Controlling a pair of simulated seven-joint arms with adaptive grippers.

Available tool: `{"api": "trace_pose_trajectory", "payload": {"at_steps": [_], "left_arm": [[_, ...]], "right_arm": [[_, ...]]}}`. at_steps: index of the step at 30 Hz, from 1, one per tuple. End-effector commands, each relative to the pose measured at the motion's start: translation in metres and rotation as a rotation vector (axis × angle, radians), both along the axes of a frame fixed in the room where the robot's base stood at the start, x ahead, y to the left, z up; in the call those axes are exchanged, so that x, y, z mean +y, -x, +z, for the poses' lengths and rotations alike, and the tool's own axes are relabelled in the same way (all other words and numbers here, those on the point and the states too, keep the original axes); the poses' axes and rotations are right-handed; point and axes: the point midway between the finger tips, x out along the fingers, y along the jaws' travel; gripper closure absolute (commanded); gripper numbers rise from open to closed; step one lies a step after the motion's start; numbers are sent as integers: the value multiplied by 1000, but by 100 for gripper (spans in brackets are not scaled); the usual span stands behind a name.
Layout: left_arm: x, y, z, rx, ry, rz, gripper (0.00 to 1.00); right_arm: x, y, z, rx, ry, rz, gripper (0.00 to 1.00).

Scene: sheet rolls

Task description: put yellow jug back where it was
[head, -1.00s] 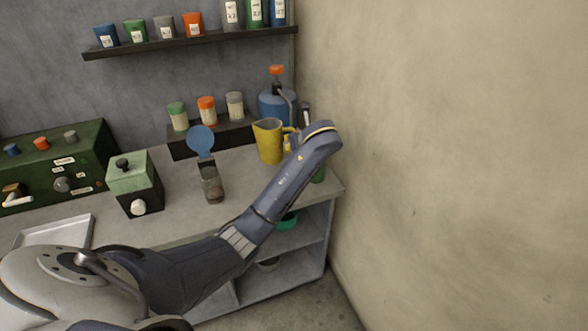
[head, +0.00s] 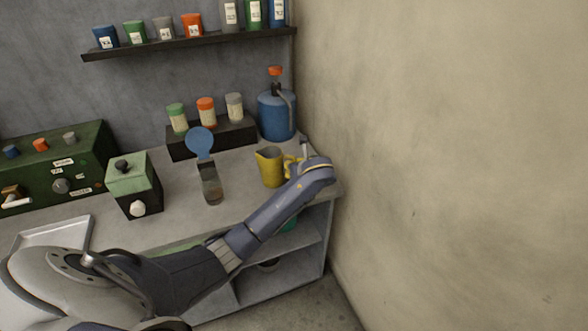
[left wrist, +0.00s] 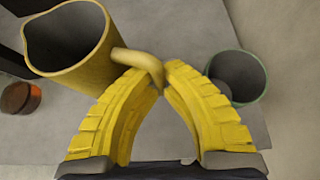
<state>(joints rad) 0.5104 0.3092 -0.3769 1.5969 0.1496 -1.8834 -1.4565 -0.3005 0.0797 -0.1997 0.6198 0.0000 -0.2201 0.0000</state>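The yellow jug (head: 270,167) is upright at the right part of the grey counter; it also shows at the upper left of the left wrist view (left wrist: 75,50). My left gripper (head: 294,168) is to the right of the jug. In the left wrist view its yellow fingers (left wrist: 163,76) close on the jug's handle. I cannot tell for sure whether the jug's base touches the counter. My right gripper is not in view.
A blue bottle (head: 277,115) with an orange cap stands behind the jug. A glass container with a blue lid (head: 200,141) stands left of it. A green-rimmed cup (left wrist: 238,75) is near my fingers. The wall (head: 440,170) bounds the right side.

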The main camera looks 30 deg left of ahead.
Motion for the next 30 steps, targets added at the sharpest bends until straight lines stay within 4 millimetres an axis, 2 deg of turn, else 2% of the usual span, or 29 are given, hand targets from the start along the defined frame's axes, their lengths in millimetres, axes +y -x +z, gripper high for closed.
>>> {"api": "trace_pose_trajectory", "payload": {"at_steps": [3, 16, 17, 18, 22, 30], "left_arm": [[1, 0, -10, 0, -2, 0, 100], [0, 0, -13, -1, -2, 0, 100], [0, 0, -14, 0, 0, 0, 91], [0, 0, -14, 0, 0, 0, 86], [0, 0, -14, 0, 0, 0, 73], [0, 0, -12, -1, 1, 1, 73]], "right_arm": [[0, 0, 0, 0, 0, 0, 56], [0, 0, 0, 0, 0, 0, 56], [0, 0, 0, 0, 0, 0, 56], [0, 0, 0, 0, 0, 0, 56], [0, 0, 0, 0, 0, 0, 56], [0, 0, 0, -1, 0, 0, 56]]}}
